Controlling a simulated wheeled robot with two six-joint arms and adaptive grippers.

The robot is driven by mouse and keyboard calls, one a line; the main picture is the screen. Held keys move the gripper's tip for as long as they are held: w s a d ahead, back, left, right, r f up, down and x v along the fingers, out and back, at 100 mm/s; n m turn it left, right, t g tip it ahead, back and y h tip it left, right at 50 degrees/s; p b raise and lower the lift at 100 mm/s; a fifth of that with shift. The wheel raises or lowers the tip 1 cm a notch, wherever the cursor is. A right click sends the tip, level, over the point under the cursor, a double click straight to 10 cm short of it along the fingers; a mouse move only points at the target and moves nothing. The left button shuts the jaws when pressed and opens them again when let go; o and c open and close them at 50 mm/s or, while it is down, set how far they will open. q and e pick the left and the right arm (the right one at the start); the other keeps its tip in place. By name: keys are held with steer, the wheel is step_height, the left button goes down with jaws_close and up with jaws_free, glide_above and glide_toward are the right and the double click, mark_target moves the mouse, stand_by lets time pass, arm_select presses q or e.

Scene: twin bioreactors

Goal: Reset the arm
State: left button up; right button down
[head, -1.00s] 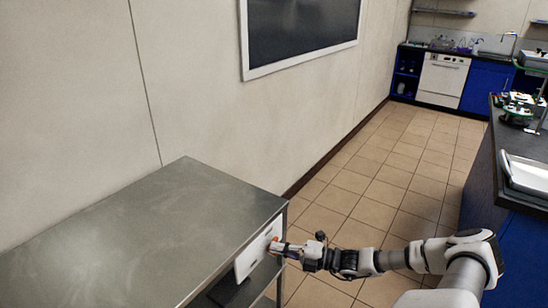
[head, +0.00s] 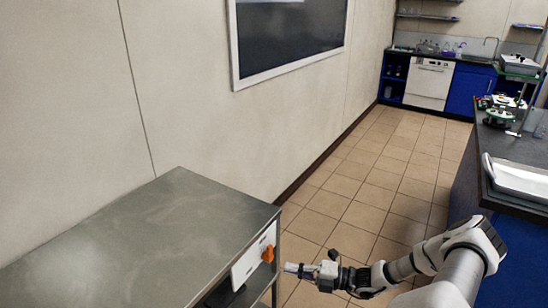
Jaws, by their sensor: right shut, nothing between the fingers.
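My right arm reaches in from the lower right in the head view. Its gripper (head: 291,268) is shut and empty, a short gap to the right of a white panel (head: 247,262) with an orange knob (head: 267,254). The panel stands under the top of a steel table (head: 150,235), at its right end. My left gripper is out of view.
A dark counter with blue sides (head: 475,190) stands on the right, with a white tray (head: 518,180) near its edge. Tiled floor (head: 370,185) lies open between the table and this counter. A dark framed board (head: 288,38) hangs on the wall.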

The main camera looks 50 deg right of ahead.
steer(key=shift+v, duration=1.05)
steer(key=shift+s+a, duration=0.1)
steer(key=shift+a+r, duration=0.1)
